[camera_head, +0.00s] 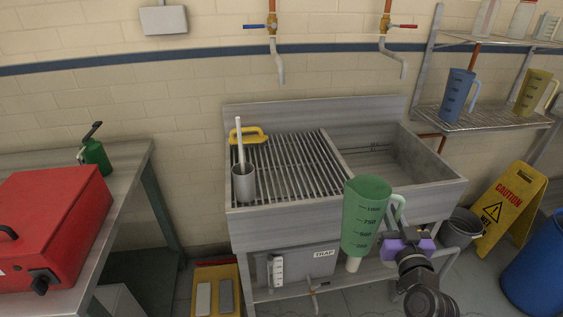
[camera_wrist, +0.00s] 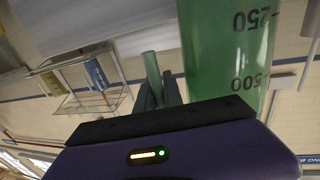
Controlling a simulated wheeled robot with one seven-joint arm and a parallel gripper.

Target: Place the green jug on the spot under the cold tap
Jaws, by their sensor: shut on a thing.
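The green jug (camera_head: 366,218), with dark volume marks, is held roughly upright in front of the sink's right part. My gripper (camera_head: 398,232) is shut on its handle; in the wrist view the fingers (camera_wrist: 160,92) close on the handle beside the jug's body (camera_wrist: 232,50). The cold tap (camera_head: 272,40), with a blue lever, is on the wall at the left above the sink. Below it lies the slatted grate (camera_head: 296,165) in the sink's left part. No separate spot mark is clear on the grate. The jug is apart from the grate, to its right and nearer the camera.
A red-levered tap (camera_head: 390,42) hangs above the open basin (camera_head: 385,165). A grey cup (camera_head: 243,184) with a white rod and a yellow-handled tool (camera_head: 248,134) occupy the grate's left edge. The grate's middle is clear. A blue jug (camera_head: 457,95) and a yellow jug (camera_head: 533,92) stand on the right shelf.

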